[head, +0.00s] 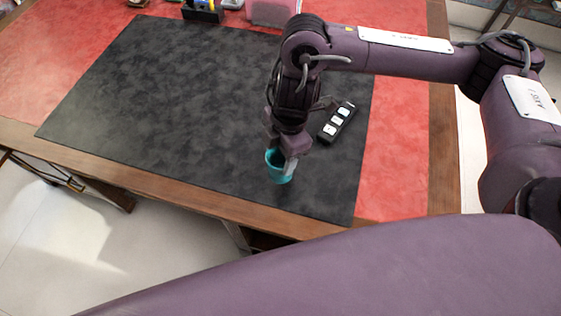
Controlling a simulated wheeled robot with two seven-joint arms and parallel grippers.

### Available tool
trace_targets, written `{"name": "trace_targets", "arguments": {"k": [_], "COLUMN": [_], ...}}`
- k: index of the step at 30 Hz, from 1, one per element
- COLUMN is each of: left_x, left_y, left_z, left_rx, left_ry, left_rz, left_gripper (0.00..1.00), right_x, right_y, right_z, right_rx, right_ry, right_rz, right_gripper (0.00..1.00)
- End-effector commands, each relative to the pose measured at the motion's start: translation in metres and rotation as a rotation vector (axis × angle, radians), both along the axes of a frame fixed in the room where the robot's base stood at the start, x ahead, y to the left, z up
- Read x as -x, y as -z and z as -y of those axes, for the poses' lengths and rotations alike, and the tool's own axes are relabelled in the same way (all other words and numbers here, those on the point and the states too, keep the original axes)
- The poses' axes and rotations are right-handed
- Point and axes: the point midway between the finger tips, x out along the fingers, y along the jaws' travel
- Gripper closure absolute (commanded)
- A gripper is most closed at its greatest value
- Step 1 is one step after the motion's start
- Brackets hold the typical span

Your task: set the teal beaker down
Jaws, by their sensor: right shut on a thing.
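The teal beaker (276,174) is near the front right part of the black desk mat (180,100). It looks about upright. My right gripper (288,162) comes down over it from above and is shut on its wall, with one finger showing across the rim at the right. Part of the beaker is hidden by the gripper. I cannot tell whether its base touches the mat. My left gripper is not in view.
A black strip with several pale buttons (337,122) lies on the mat just right of the gripper. A pink container (270,12) and a dark holder (203,11) stand at the back edge. The mat's left and middle are clear. The wooden desk edge (200,202) is close in front.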

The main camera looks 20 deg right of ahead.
Motion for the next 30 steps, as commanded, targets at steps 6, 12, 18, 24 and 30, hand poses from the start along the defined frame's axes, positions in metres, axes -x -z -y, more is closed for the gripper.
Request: {"name": "trace_targets", "arguments": {"k": [6,12,18,24,30], "left_x": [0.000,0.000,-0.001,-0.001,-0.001], "left_y": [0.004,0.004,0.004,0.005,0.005], "left_z": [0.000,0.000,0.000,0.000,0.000], "left_rx": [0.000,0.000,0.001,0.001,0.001], "left_ry": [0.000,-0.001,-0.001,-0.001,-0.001], "left_rz": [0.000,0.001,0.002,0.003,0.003], "left_gripper": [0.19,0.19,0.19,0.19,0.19], "right_x": [0.001,0.000,0.000,0.000,0.000], "right_y": [0.017,0.042,0.042,0.045,0.045], "right_z": [0.000,0.000,0.000,0.000,0.000], "right_rx": [-0.001,0.001,0.000,0.000,0.000], "right_ry": [0.001,0.002,0.000,0.000,0.000], "right_rz": [-0.002,-0.002,0.001,0.000,0.000], "right_gripper": [0.71,0.71,0.71,0.40,0.22]}}
